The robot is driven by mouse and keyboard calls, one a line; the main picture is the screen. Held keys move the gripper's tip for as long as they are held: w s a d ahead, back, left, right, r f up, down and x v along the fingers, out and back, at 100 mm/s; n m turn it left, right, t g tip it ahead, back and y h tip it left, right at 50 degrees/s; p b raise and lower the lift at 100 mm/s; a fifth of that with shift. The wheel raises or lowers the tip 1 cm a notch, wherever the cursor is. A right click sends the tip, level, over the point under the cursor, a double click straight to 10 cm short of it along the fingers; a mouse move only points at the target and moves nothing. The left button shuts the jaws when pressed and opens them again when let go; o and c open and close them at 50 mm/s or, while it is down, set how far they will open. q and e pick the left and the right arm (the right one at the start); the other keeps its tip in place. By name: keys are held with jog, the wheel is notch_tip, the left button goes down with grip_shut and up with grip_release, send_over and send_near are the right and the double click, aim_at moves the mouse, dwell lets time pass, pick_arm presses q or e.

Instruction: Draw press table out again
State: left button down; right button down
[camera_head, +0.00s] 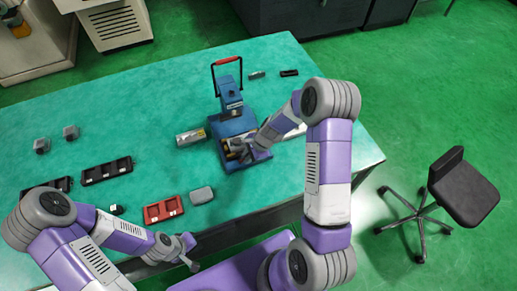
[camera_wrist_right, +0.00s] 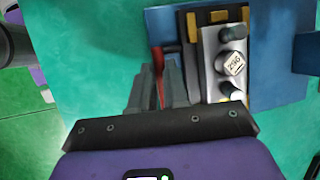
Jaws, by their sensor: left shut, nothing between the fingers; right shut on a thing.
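The blue hand press (camera_head: 230,98) with a red-topped lever (camera_head: 228,61) stands on the green bench. Its blue lower part, the press table (camera_head: 232,165), shows at the front of the press; the wrist view also shows the blue table (camera_wrist_right: 280,75). On it lies a silver fixture (camera_wrist_right: 212,75) with round knobs and a cap marked like "296". My right gripper (camera_wrist_right: 168,75) is shut on a thin red part, apparently a handle (camera_wrist_right: 157,62), beside the fixture; the fingers hide most of it. In the head view the right gripper (camera_head: 243,152) is at the press table. My left gripper (camera_head: 190,254) is shut and empty near the bench's front edge.
A silver block (camera_head: 191,137) lies left of the press. Black trays (camera_head: 107,170), a red tray (camera_head: 163,210) and a grey case (camera_head: 201,195) lie at the front left. Two small grey parts (camera_head: 70,132) are further left. A black chair (camera_head: 463,187) stands right of the bench.

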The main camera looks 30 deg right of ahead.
jog(key=shift+s+f, duration=0.1)
jog(key=shift+s, duration=0.3)
jog(key=shift+s+a, duration=0.1)
jog(key=shift+s, duration=0.2)
jog(key=c, duration=1.6)
grip_release()
jog(key=shift+w, duration=0.1)
jog(key=o, duration=0.5)
jog(key=p+v, duration=0.1)
jog(key=v, duration=0.6)
jog(key=shift+r, duration=0.35)
